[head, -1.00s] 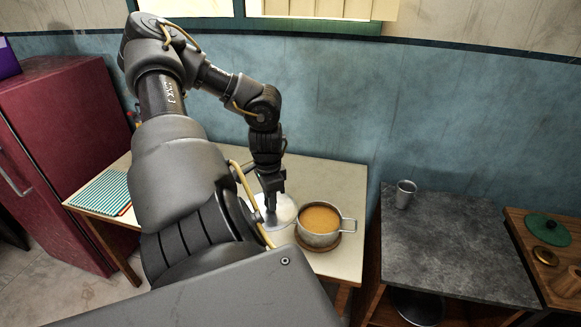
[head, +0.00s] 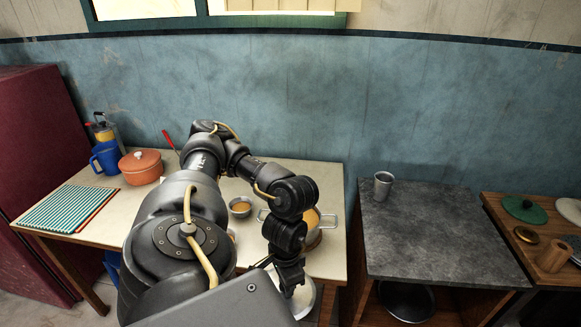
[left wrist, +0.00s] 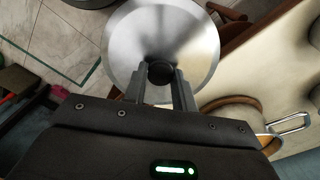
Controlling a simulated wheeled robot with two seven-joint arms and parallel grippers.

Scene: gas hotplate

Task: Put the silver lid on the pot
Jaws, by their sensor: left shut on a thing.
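My left gripper (left wrist: 160,80) is shut on the black knob of the silver lid (left wrist: 190,40), a round shiny metal disc. In the head view, the left gripper (head: 289,278) points down with the lid (head: 303,300) below it, near the table's front edge. The pot (head: 333,222) is metal with orange-brown contents and stands on a round brown board, beyond the lid. My arm hides part of it. In the left wrist view the pot's handle (left wrist: 292,124) shows at lower right, with my gripper body covering much of the rest. The lid is apart from the pot. My right gripper is not in view.
The table (head: 250,170) also holds a small bowl (head: 240,206), an orange lidded pot (head: 141,167), a blue mug (head: 106,157) and a striped mat (head: 68,208). A dark counter (head: 430,225) with a metal cup (head: 383,185) stands to the right, beyond a gap.

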